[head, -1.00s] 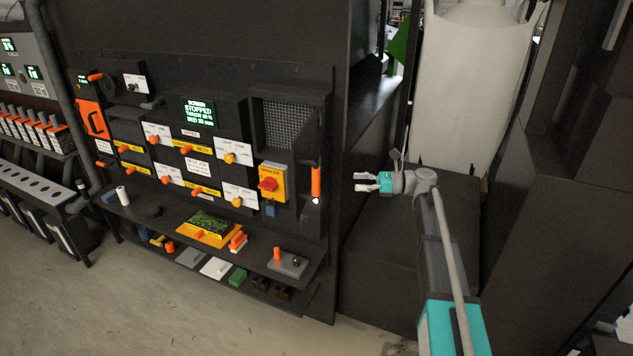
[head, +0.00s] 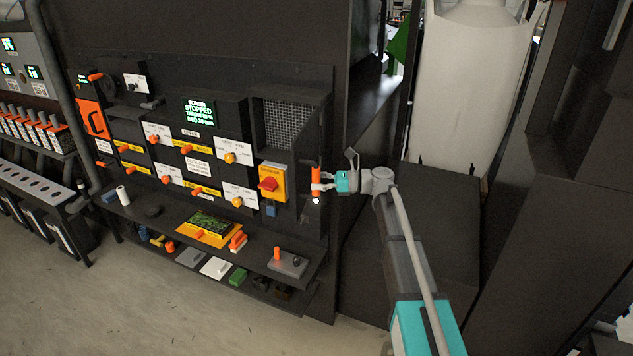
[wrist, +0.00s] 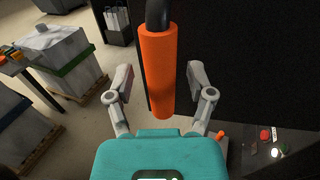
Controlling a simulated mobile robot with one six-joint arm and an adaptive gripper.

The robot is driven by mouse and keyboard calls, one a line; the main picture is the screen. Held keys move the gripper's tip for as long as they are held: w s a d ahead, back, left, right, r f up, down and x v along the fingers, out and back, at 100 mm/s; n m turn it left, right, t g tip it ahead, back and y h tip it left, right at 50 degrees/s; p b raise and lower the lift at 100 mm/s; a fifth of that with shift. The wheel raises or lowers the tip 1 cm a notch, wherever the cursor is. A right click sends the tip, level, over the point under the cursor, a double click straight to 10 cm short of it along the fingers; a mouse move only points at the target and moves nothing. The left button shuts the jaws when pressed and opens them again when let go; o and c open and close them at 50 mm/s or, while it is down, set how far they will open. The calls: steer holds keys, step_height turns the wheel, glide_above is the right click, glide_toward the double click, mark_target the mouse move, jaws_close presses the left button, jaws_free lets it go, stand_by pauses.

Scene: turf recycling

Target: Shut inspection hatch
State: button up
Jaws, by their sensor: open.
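The inspection hatch seems to be the dark panel (head: 322,135) standing out at the right of a mesh-backed opening (head: 286,125); how far it is swung open is hard to tell. An orange upright handle (head: 316,178) is at its lower part. My gripper (head: 321,187) is at this handle, coming from the right, with its fingers open. In the wrist view, the orange handle (wrist: 158,75) stands between the two spread fingers of my gripper (wrist: 160,85), with visible gaps on both sides. A dark flat surface fills the right behind it.
A yellow box with a red rotary switch (head: 269,183) is just left of the handle. Below, a shelf (head: 300,250) carries a grey block with an orange peg (head: 287,263). A white bulk bag (head: 465,90) stands behind my arm. Open floor (head: 130,290) lies at front left.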

steer(key=shift+a, duration=0.25)
jaws_close()
steer(key=shift+d, duration=0.2)
steer(key=shift+a, duration=0.1)
